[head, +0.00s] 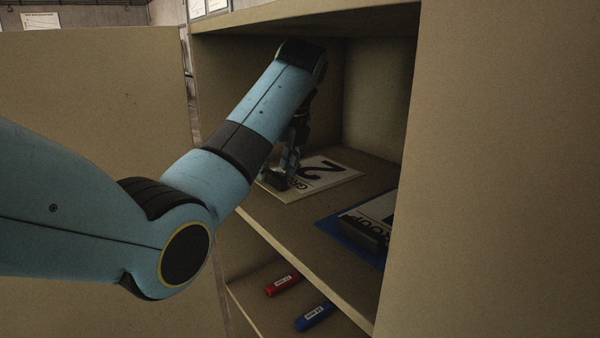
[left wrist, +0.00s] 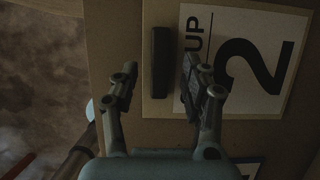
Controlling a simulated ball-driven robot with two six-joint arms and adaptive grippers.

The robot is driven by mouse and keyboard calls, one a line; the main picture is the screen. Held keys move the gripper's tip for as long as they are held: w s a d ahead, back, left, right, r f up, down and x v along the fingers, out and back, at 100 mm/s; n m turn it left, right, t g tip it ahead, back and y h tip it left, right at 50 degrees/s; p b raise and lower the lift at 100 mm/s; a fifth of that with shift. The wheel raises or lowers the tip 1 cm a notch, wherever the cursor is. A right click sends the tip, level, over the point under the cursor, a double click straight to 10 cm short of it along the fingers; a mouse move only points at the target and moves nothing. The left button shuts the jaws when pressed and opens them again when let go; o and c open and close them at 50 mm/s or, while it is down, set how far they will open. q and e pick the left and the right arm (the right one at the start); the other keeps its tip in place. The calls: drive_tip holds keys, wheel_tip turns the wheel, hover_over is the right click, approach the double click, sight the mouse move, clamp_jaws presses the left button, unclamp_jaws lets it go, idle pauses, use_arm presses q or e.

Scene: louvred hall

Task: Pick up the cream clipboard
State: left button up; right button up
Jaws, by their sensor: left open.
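The cream clipboard (head: 338,177) lies flat on the cabinet's upper shelf, with a white sheet bearing a large 2 and a dark clip at its near left end. It also fills the upper right of the left wrist view (left wrist: 160,111). My left gripper (head: 284,172) points down over the clip end and hides part of it. In the left wrist view my open left gripper (left wrist: 160,66) has one finger on each side of the dark clip; I cannot tell whether they touch the board. My right gripper is not in view.
A blue clipboard (head: 332,229) with a dark clip lies nearer on the same shelf (head: 270,223), partly hidden by the right cabinet panel (head: 500,170). A red marker (head: 283,284) and a blue marker (head: 314,316) lie on the lower shelf. The cabinet top closes in above my arm.

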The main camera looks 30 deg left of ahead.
sight(269, 171)
use_arm(q)
drive_tip(key=shift+w+a+f+p, duration=0.1)
drive_tip(key=shift+w+a+p, duration=0.15)
drive_tip(key=shift+a, duration=0.35)
drive_tip(key=shift+w+a+f+p, duration=0.1)
drive_tip(key=shift+w+a+p, duration=0.1)
drive_tip(key=shift+a, duration=0.4)
drive_tip(key=shift+a+f, duration=0.1)
drive_tip(key=shift+f, duration=0.25)
drive_tip(key=shift+f, duration=0.25)
clamp_jaws()
